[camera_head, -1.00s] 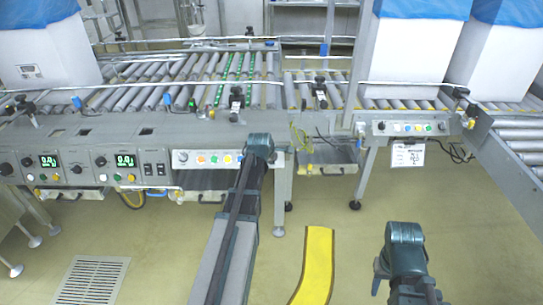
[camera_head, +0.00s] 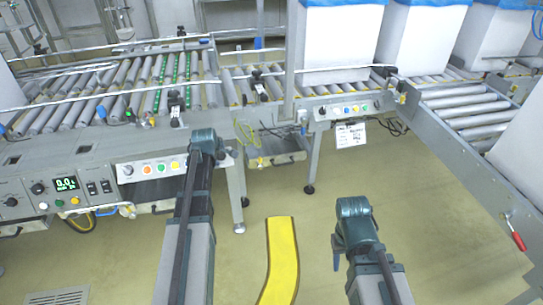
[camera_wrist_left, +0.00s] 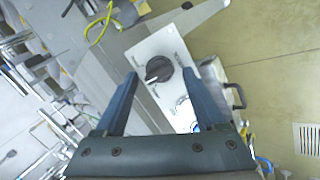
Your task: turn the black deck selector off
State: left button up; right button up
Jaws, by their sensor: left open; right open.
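In the left wrist view a round black selector knob (camera_wrist_left: 158,69) with a pale pointer mark sits on a white panel (camera_wrist_left: 150,48) with small printing around it. My left gripper (camera_wrist_left: 159,73) is open, with one finger on each side of the knob; I cannot tell whether they touch it. In the head view my left gripper (camera_head: 205,143) is at the right end of a white button panel (camera_head: 137,180) and hides that end; the knob between its fingers does not show there. My right gripper (camera_head: 352,208) is open and empty over the floor.
The panel also carries a grey-black knob (camera_head: 127,170) and coloured buttons. A display (camera_head: 64,184) and other knobs are to the left. Another button panel (camera_head: 342,111) is on the back conveyor. A red-handled lever (camera_head: 518,241) is at the right. Floor around the yellow strip (camera_head: 281,262) is clear.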

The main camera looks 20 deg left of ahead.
pick_arm(q)
jog(key=m, duration=0.4)
jog(key=shift+w+r+g+p, duration=0.1)
jog(key=shift+w+g+p, duration=0.2)
jog(key=shift+p, duration=0.1)
jog(key=p+v, duration=1.2)
jog(key=v, duration=0.3)
jog(key=s+d+r+m+g+p, duration=0.1)
jog(key=s+d+m+p, duration=0.1)
jog(key=d, duration=0.5)
jog(key=s+d+r+m+g+h+p, duration=0.1)
jog(key=s+d+r+m+p, duration=0.1)
jog(key=d, duration=0.6)
jog(key=s+d+r+m+g+h+p, duration=0.1)
jog(key=s+d+m+p, duration=0.2)
jog(key=d+m, duration=0.3)
jog(key=shift+d+r+g+p, duration=0.35)
jog(key=shift+d+p, duration=0.25)
jog(key=shift+d, duration=0.65)
jog(key=shift+s, duration=0.15)
